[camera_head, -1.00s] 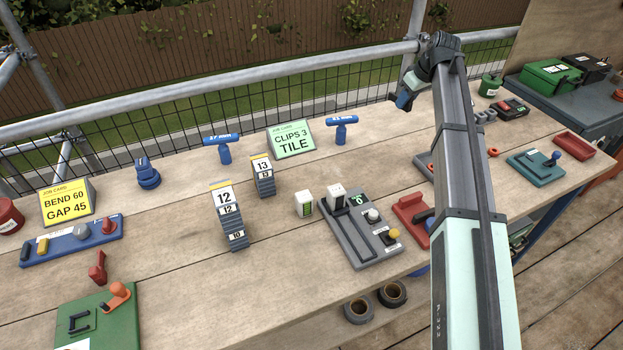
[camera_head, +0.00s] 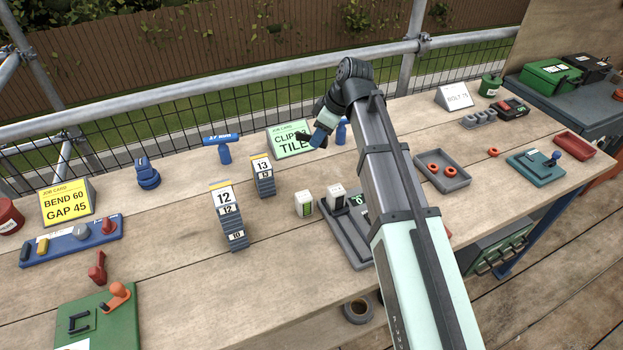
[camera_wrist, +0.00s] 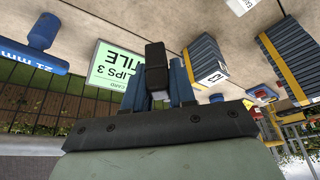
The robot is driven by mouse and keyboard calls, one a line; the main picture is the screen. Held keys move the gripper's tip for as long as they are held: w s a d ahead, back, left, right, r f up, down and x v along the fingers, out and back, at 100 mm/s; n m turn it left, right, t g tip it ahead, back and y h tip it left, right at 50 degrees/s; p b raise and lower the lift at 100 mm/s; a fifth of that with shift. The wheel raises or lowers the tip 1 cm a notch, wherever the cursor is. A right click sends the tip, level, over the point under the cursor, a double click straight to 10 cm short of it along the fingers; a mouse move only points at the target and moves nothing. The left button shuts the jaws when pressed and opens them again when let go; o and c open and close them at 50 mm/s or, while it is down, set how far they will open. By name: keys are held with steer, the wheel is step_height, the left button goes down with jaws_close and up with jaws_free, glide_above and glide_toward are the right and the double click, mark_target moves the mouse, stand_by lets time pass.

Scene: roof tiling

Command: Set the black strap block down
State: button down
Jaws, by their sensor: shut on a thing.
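The black strap block (camera_wrist: 156,66) is held between the blue fingers of my gripper (camera_wrist: 160,88) in the wrist view. In the head view, my gripper (camera_head: 316,138) is above the back of the bench, and the dark block (camera_head: 303,137) shows small at its tip, in front of the green CLIPS 3 TILE card (camera_head: 282,133). My gripper is shut on the block. The block appears clear of the bench top, but its exact height is hard to tell.
Blue 27 mm tool (camera_head: 223,148) stands left of the card; another blue tool (camera_head: 342,132) is partly behind my arm. Numbered stacks (camera_head: 229,213) and a white block (camera_head: 304,203) stand nearer the front. Bare planks (camera_head: 180,235) lie left of the stacks.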

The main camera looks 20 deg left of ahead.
mark_target(314, 180)
steer(key=shift+f, duration=6.6)
steer(key=shift+f, duration=0.1)
steer(key=c, duration=0.9)
jaws_free()
steer(key=v, duration=1.2)
